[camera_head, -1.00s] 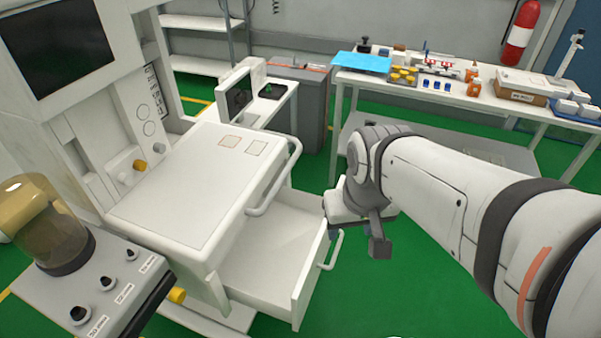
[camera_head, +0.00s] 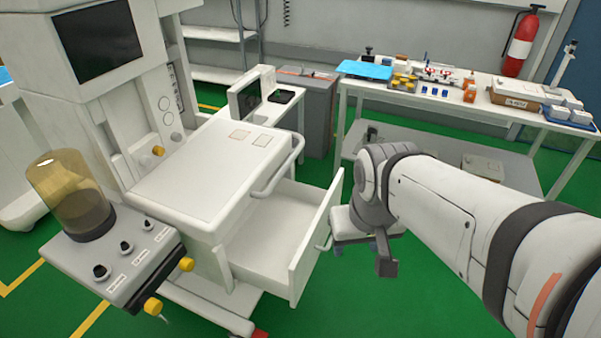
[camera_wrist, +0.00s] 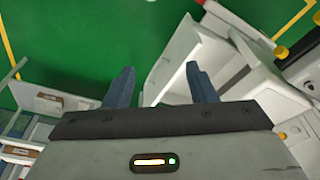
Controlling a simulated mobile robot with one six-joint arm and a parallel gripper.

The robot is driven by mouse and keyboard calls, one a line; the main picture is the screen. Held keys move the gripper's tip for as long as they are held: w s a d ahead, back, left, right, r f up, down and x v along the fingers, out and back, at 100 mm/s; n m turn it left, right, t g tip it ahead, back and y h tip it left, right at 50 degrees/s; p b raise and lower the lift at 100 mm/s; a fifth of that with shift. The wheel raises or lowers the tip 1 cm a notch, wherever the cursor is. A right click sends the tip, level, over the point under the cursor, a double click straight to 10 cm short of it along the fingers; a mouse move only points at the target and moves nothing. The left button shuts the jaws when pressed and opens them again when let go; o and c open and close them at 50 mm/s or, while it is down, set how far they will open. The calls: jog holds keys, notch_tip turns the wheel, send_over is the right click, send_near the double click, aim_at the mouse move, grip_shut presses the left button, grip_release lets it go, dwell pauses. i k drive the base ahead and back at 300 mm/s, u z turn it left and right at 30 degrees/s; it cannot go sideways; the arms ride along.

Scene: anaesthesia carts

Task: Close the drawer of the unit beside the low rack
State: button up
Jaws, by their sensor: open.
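The white unit (camera_head: 205,180) stands left of centre in the head view, with a screen column behind it. Its drawer (camera_head: 268,238) is pulled out and looks empty. The open drawer (camera_wrist: 200,62) shows there beyond and partly behind the right finger.
A control box with a amber canister (camera_head: 68,200) projects at the unit's front left. A white table (camera_head: 440,95) with small items stands behind my arm. A white shelf rack (camera_head: 212,34) and a grey cabinet (camera_head: 318,110) are at the back.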

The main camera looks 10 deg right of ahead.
aim_at(275, 247)
jog(key=z, duration=0.05)
jog(key=k, duration=1.05)
jog(key=u, duration=0.35)
jog(key=i, duration=1.45)
jog(key=z, duration=0.7)
